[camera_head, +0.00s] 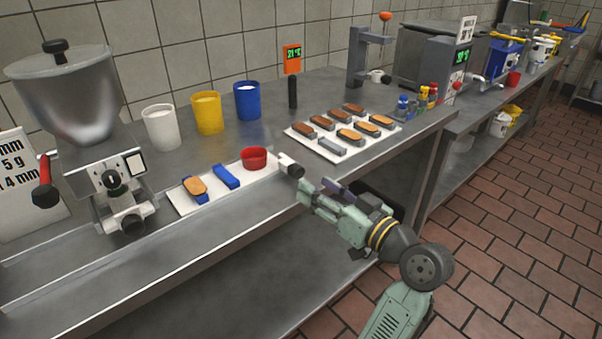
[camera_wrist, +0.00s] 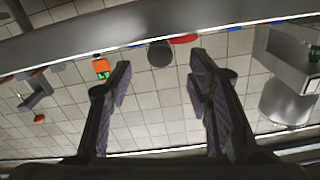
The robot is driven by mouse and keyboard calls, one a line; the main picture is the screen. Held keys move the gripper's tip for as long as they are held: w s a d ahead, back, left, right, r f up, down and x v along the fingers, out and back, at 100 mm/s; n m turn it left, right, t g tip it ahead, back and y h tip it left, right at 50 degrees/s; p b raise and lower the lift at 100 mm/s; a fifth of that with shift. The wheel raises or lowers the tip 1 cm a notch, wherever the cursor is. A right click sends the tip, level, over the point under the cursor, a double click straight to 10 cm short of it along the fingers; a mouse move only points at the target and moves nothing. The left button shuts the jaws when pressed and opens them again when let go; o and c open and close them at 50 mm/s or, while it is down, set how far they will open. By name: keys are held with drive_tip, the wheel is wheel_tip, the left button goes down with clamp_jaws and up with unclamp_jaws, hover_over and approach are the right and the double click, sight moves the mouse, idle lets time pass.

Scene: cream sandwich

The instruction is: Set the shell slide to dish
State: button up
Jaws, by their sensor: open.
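A long white slide tray (camera_head: 178,207) lies on the bench's front part, right of the filling machine (camera_head: 105,160). It carries a shell in a blue cradle (camera_head: 196,200), a bare blue cradle (camera_head: 226,177) and a red dish (camera_head: 254,157). A light handle with a dark round end (camera_head: 291,167) sits at its right end; the dark end also shows in the wrist view (camera_wrist: 160,53). My gripper (camera_head: 318,188) is open and empty, just right of the handle. In the wrist view the dark end appears between the open fingers, ahead of them; contact cannot be told.
White, yellow (camera_head: 207,113) and blue cups stand behind the slide. A tray of filled shells (camera_head: 342,147) and small bottles (camera_head: 425,98) are farther right. A black post with an orange display (camera_head: 292,60) stands at the back. The bench's front edge is below the slide.

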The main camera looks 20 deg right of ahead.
sight(299, 175)
drive_tip(key=p+x, duration=0.1)
drive_tip(key=x, duration=0.5)
drive_tip(key=shift+w+a, duration=0.1)
drive_tip(key=shift+w, duration=0.3)
drive_tip(key=shift+c, duration=0.6)
clamp_jaws()
